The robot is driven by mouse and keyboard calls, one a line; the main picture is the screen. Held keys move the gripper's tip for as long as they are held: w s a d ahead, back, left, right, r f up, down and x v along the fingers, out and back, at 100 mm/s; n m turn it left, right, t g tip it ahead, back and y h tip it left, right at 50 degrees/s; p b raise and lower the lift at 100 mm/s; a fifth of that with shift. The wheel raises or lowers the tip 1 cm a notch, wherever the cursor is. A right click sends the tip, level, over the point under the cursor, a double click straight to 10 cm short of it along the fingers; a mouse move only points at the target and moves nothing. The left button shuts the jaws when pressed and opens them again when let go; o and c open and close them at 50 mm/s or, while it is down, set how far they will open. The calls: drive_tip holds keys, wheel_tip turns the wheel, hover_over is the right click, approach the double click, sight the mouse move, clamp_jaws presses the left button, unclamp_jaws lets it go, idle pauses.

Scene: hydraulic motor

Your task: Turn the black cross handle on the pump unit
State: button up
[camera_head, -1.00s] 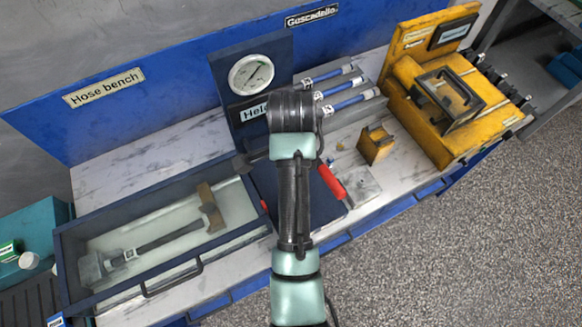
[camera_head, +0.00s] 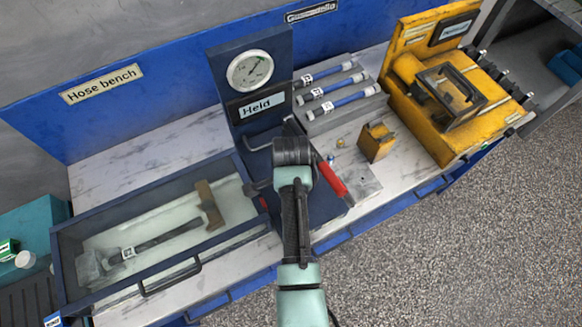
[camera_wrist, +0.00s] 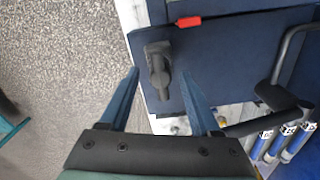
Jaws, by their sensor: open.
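The pump unit (camera_head: 212,75) is a dark blue panel and base with a round white gauge (camera_head: 250,69) and a "Held" label. In the wrist view, a black handle (camera_wrist: 158,66) stands at the front edge of the blue base (camera_wrist: 225,55). Its cross shape is not clear from this angle. My gripper (camera_wrist: 160,76) is open, with one blue finger on each side of the handle in the picture. I cannot tell whether either finger touches it.
A lidded tray (camera_head: 66,250) with a hammer-like tool lies left of the pump. A bent rod (camera_wrist: 290,48) rises from the base. Blue hoses (camera_head: 328,90) and a yellow unit (camera_head: 425,105) stand farther right.

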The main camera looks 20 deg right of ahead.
clamp_jaws()
drive_tip(key=shift+r+n+p, duration=0.1)
drive_tip(key=shift+n+p, duration=0.2)
drive_tip(key=shift+n, duration=0.1)
drive_tip(key=n+p, duration=0.1)
drive_tip(key=n, duration=0.2)
drive_tip(key=n+p, duration=0.1)
drive_tip(key=n, duration=0.3)
drive_tip(key=shift+p, duration=0.4)
drive_tip(key=n+p, duration=0.1)
drive_tip(key=n, duration=0.8)
drive_tip(key=shift+p, duration=0.35)
drive_tip(key=shift+n, duration=0.3)
